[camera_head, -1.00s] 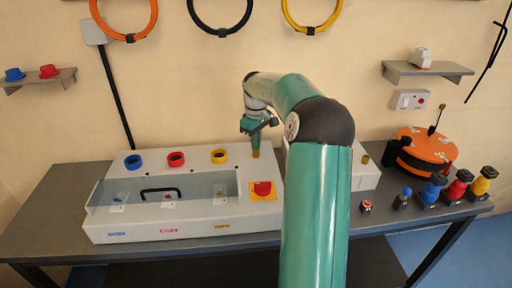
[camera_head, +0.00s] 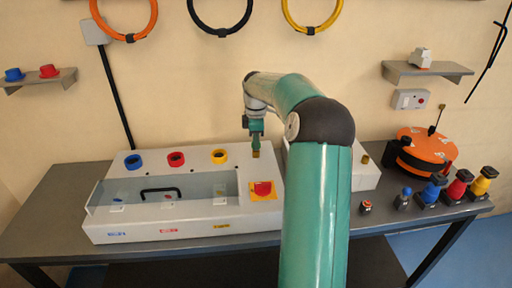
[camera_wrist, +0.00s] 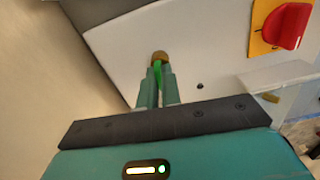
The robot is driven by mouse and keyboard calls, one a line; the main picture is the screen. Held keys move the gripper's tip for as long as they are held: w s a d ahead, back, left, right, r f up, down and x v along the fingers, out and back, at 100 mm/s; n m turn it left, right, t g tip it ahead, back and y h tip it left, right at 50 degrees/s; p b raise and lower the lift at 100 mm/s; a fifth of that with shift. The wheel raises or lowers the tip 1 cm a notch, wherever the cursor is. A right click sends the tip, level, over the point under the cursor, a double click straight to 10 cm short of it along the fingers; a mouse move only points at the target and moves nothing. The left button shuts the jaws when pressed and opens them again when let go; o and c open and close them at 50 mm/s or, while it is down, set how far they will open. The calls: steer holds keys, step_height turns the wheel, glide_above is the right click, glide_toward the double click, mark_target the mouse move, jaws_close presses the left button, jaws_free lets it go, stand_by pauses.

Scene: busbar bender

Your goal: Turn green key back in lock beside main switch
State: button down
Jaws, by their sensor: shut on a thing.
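The main switch (camera_head: 263,189) is a red knob on a yellow plate at the right end of the white machine's top. It also shows at the upper right of the wrist view (camera_wrist: 288,24). The brass lock (camera_head: 256,154) stands behind the switch on the machine top; the wrist view shows it just beyond my fingertips (camera_wrist: 160,57). My gripper (camera_wrist: 157,76) is shut on the green key (camera_wrist: 157,70), which shows as a thin green strip between the fingers at the lock. Most of the key is hidden by the fingers.
The white machine (camera_head: 180,228) has a clear cover (camera_head: 217,190) with a black handle, and blue, red and yellow rings behind it. An orange reel (camera_head: 424,148) and several coloured-top posts stand on the table at the right. A second brass piece (camera_head: 365,159) sits right of my arm.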

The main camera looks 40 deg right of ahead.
stand_by(0.3)
steer(key=shift+n, duration=1.1)
steer(key=c, duration=1.5)
jaws_free()
step_height(320, 180, up, 14)
steer(key=shift+f, duration=0.1)
